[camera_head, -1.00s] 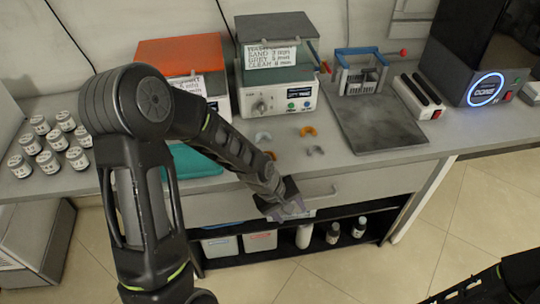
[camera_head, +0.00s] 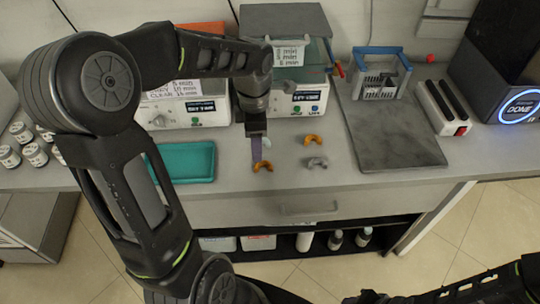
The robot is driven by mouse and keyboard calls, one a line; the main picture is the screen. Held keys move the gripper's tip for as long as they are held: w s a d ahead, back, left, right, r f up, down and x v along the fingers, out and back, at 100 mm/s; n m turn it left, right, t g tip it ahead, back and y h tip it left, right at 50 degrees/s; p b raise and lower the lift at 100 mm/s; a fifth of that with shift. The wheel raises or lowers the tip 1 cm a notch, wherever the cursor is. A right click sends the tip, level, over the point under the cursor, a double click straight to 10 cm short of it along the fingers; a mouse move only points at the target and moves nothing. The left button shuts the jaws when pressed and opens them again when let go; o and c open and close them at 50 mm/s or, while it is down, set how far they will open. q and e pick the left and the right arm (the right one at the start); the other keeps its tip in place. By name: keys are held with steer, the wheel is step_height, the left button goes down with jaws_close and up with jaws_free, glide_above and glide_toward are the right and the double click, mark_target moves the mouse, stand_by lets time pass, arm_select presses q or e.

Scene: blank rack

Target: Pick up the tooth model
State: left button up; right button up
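Small horseshoe-shaped tooth models lie on the grey counter. An orange one (camera_head: 263,166) is near the front, a second orange one (camera_head: 313,139) is farther back to the right, and a grey one (camera_head: 316,163) lies in front of that. A pale one (camera_head: 266,142) shows only partly beside my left gripper. My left gripper (camera_head: 257,158) points down just above and behind the front orange model. Its fingers overlap edge-on, so its opening and any contact are unclear. My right arm is at the bottom right; the dark end there (camera_head: 368,298) is cut by the frame edge.
A teal tray (camera_head: 183,178) lies left of the models. Machines (camera_head: 297,98) stand behind them. A dark slab (camera_head: 400,150) with a blue-handled rack (camera_head: 380,80) is to the right. White jars (camera_head: 22,133) stand far left. A drawer (camera_head: 300,210) is below the counter edge.

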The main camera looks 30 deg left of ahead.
mark_target(257, 164)
arm_select(q)
steer(key=shift+f, duration=1.35)
steer(key=shift+f+p, duration=0.5)
steer(key=shift+f, duration=2.15)
jaws_close()
